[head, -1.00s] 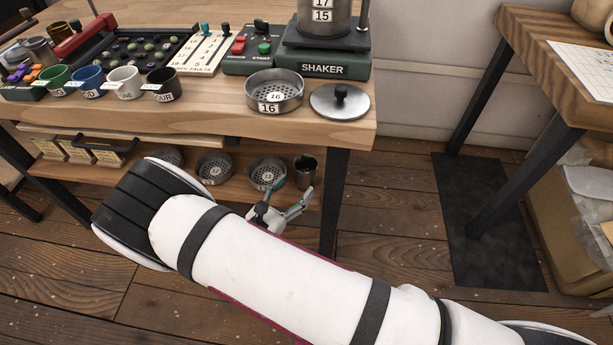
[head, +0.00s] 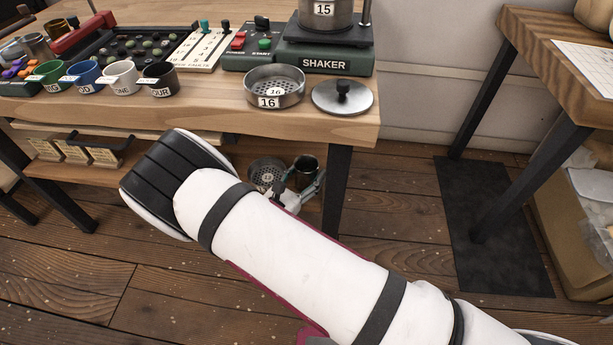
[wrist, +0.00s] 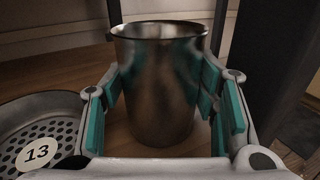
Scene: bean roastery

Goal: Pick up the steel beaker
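The steel beaker (wrist: 158,85) stands upright on the lower shelf, straight ahead in the wrist view. In the head view the beaker (head: 306,166) is near the right end of that shelf, its lower part hidden by my gripper. My gripper (wrist: 163,95) is open, with teal-padded fingers on either side of the beaker. A narrow gap seems to show at the left; I cannot tell whether the right pads touch. In the head view my gripper (head: 302,186) is partly hidden behind my arm.
A sieve marked 13 (wrist: 40,130) lies on the shelf, close to the left of my gripper. A dark table leg (head: 336,200) stands just to the right. The tabletop (head: 225,112) overhangs the shelf, carrying a shaker (head: 325,62), a sieve marked 16 (head: 274,92) and several cups.

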